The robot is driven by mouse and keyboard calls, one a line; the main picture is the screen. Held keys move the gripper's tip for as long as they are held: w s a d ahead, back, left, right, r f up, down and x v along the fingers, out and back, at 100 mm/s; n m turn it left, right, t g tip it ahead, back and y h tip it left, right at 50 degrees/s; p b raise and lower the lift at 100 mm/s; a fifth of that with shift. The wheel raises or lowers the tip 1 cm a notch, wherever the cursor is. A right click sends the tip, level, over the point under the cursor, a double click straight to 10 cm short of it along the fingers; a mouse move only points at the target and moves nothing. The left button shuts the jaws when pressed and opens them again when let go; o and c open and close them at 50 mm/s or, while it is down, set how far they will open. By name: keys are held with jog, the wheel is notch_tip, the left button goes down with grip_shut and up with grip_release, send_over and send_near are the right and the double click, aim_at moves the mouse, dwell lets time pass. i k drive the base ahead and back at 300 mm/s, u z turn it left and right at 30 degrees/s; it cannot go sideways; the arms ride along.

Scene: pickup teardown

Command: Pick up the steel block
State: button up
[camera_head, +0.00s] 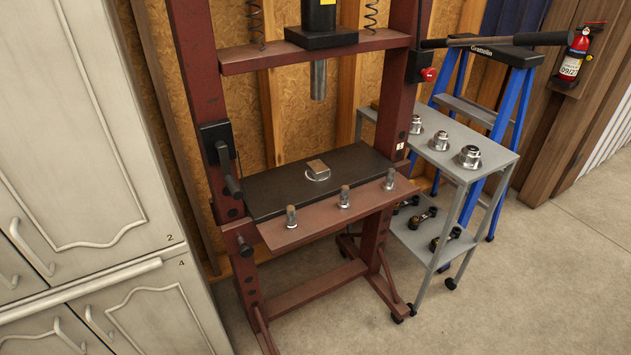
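A small block (317,166) with a brownish top sits at the middle of the black bed of the red press (270,193). It rests on or in a shiny silver ring (318,177); I cannot tell which. It is the only block-shaped piece I can make out, and its material is hard to tell at this size. The press's steel ram (318,80) hangs above the bed, clear of the block. My gripper is not in view.
Several small cylindrical pins, one of them here (291,217), stand on the press's front ledge. A grey cart (468,170) at right carries metal fittings and dark parts. White cabinets (75,130) stand at left. A blue ladder (500,125) stands behind the cart. Floor at front right is clear.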

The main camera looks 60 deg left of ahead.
aim_at(317, 168)
jog(key=k, duration=1.3)
jog(key=z, duration=1.35)
jog(key=k, duration=0.15)
jog(key=u, duration=3.65)
jog(key=i, duration=0.5)
jog(key=u, duration=0.1)
